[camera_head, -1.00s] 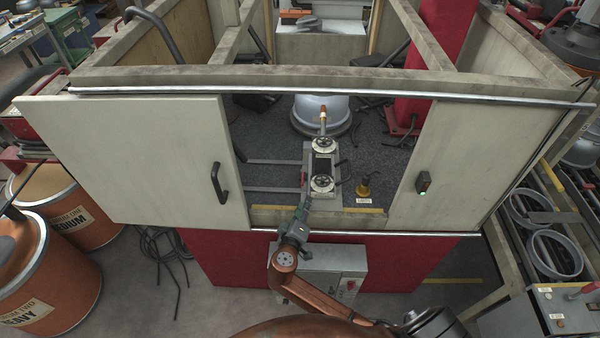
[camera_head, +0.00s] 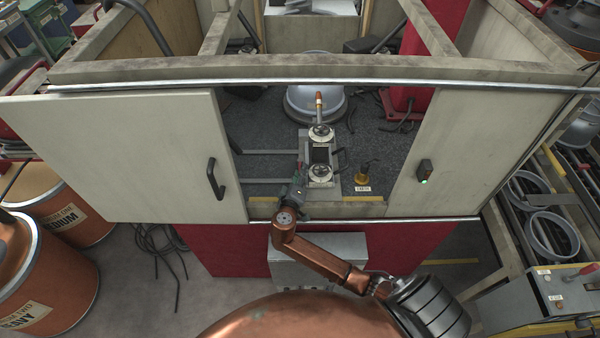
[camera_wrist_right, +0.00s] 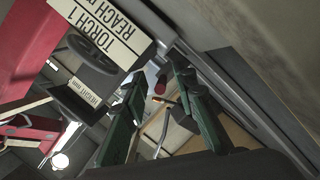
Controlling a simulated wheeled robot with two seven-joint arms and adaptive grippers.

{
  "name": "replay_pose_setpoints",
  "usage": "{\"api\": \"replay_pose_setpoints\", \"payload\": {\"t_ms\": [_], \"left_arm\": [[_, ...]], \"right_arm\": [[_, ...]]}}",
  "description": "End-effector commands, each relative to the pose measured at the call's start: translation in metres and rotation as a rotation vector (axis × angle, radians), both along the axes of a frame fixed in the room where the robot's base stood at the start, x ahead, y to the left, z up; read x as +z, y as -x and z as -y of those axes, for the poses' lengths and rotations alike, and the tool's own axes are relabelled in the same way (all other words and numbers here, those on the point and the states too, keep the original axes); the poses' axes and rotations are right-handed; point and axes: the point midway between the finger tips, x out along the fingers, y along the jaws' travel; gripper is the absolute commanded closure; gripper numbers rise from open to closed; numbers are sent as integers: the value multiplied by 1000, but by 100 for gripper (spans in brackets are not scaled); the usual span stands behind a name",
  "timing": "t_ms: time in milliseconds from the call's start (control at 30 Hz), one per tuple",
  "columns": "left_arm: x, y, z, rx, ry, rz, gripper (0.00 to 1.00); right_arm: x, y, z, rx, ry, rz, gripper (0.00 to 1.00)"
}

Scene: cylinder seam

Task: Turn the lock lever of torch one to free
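The torch one mount (camera_head: 320,154) stands inside the booth opening, with two handwheels (camera_head: 321,132) and a copper-tipped torch (camera_head: 319,103) at its back. In the right wrist view a plate (camera_wrist_right: 103,35) reads "TORCH 1 REACH", beside a dark handwheel (camera_wrist_right: 92,53). A small red-tipped part (camera_wrist_right: 160,86) shows beyond and between my fingers; I cannot tell for sure that it is the lock lever, nor its setting. My right gripper (camera_head: 298,182) is at the mount's near left side. Its green fingers (camera_wrist_right: 158,78) are apart with nothing held. My left gripper is not in view.
Sliding doors stand at the left (camera_head: 120,155) and right (camera_head: 460,150) of the opening. A yellow-striped sill (camera_head: 345,209) runs below the mount. A small brass-coloured post (camera_head: 361,177) stands right of it. Drums (camera_head: 45,275) stand at the left.

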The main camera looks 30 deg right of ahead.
Motion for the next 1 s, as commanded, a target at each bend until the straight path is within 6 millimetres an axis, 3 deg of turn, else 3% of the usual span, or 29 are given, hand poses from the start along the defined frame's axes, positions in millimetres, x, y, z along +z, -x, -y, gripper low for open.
{"api": "replay_pose_setpoints", "payload": {"t_ms": [100,233,600,1000], "left_arm": [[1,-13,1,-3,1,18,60],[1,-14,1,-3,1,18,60],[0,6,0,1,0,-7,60],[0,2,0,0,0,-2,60]], "right_arm": [[0,-1,0,1,0,0,74],[0,-1,-1,3,-1,0,75],[0,-2,-2,4,-1,0,100],[-1,-2,-2,4,-1,-1,100]]}}
